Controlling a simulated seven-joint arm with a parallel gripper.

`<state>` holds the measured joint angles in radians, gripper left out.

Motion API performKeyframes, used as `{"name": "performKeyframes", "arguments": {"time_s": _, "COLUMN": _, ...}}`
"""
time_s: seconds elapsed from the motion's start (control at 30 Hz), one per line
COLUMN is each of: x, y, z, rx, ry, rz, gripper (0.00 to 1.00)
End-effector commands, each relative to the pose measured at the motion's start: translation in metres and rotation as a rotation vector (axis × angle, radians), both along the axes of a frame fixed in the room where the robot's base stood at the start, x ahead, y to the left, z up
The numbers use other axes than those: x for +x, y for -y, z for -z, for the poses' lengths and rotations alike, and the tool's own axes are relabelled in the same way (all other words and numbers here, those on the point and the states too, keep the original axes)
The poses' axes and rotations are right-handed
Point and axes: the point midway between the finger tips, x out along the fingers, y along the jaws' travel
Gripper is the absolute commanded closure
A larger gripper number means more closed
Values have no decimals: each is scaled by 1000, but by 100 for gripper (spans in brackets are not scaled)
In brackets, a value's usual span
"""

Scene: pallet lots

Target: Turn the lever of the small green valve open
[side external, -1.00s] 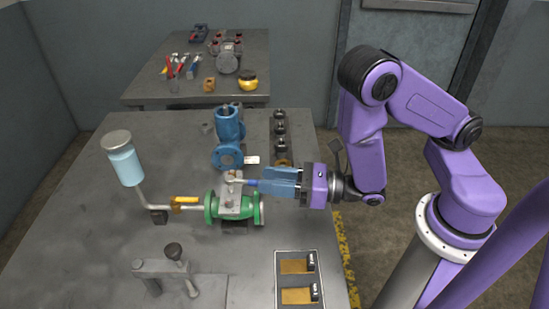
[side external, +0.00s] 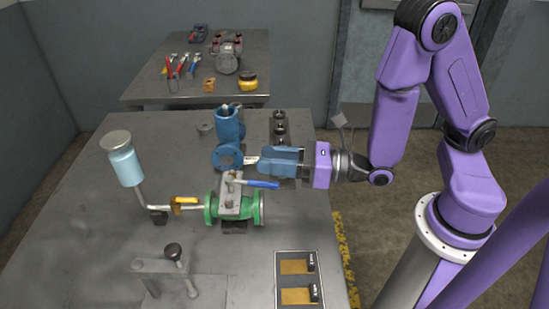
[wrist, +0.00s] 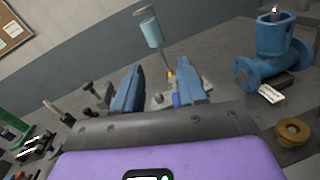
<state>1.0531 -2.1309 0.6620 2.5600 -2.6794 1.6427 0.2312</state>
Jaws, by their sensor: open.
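The green valve (side external: 213,208) sits on the grey table, with a grey bracket block on top of its body. Its lever has a blue handle (side external: 262,184) that points right, roughly along the pipe line. In the side view my gripper (side external: 260,163) is at the right, appearing above and behind the handle and apart from it. In the wrist view my gripper (wrist: 163,76) has its two blue fingers spread, with nothing held between them. The green valve is mostly hidden there by the fingers and palm.
A grey clamp (side external: 160,268) and a framed tray (side external: 297,256) are at the front.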

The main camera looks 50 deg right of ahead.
Motion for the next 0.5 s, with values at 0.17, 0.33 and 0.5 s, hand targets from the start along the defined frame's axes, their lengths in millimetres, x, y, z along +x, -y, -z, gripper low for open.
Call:
{"name": "performKeyframes", "arguments": {"time_s": 0.17, "x": 7, "y": 1, "z": -4, "rx": 33, "ry": -7, "rz": 31, "gripper": 100}}
{"name": "performKeyframes", "arguments": {"time_s": 0.33, "x": 44, "y": 10, "z": -28, "rx": 248, "ry": -57, "rz": 212, "gripper": 100}}
{"name": "performKeyframes", "arguments": {"time_s": 0.5, "x": 84, "y": 31, "z": -57, "rx": 626, "ry": -130, "rz": 475, "gripper": 100}}
